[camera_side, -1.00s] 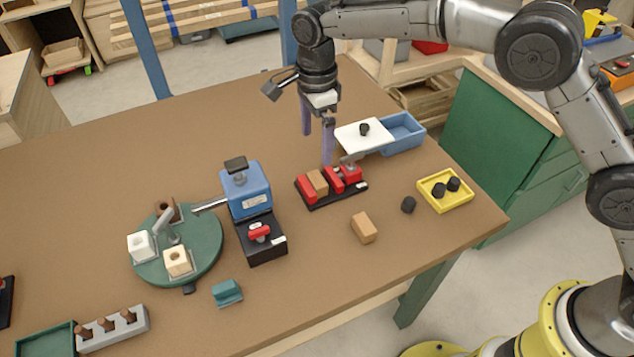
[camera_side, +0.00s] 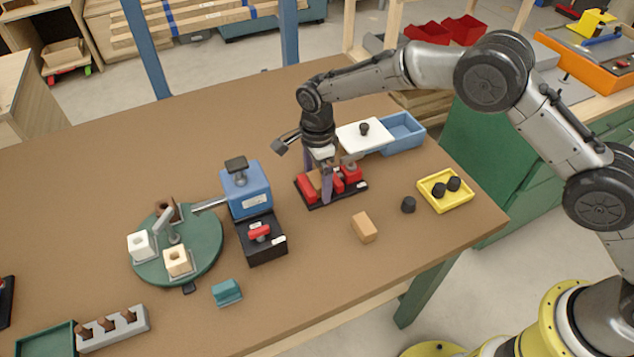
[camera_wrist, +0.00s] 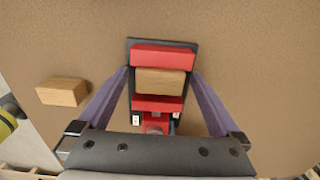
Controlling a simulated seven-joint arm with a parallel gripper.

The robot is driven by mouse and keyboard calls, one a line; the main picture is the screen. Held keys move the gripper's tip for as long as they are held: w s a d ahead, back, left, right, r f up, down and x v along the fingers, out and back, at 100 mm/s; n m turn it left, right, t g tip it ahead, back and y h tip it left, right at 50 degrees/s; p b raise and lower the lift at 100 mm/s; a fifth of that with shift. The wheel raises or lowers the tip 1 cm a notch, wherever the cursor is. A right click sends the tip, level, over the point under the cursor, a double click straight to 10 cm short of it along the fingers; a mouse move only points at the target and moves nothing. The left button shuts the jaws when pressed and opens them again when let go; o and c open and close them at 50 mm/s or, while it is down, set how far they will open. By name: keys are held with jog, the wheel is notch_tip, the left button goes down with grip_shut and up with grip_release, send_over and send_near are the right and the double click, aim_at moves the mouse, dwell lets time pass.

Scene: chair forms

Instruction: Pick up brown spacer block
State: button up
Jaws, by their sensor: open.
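A brown wooden block (camera_wrist: 161,82) sits between red jaws in a dark-based fixture (camera_wrist: 164,56). The fixture also shows in the side view (camera_side: 349,188), where my fingers partly hide this block. My gripper (camera_side: 317,180) points down over the fixture, open and empty. In the wrist view, its purple fingers (camera_wrist: 160,76) stand to the left and right of the block's ends, with gaps visible. I cannot tell how far the fingertips reach down beside it. A second brown block (camera_side: 363,227) lies loose on the table and also shows at left in the wrist view (camera_wrist: 62,91).
A blue bin (camera_side: 404,132) with a white lid (camera_side: 358,138) stands close behind the fixture. A blue-and-black press (camera_side: 250,200) is to the left, beside a green turntable (camera_side: 205,245).

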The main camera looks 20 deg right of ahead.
jog(key=shift+f, duration=0.15)
jog(key=c, duration=1.4)
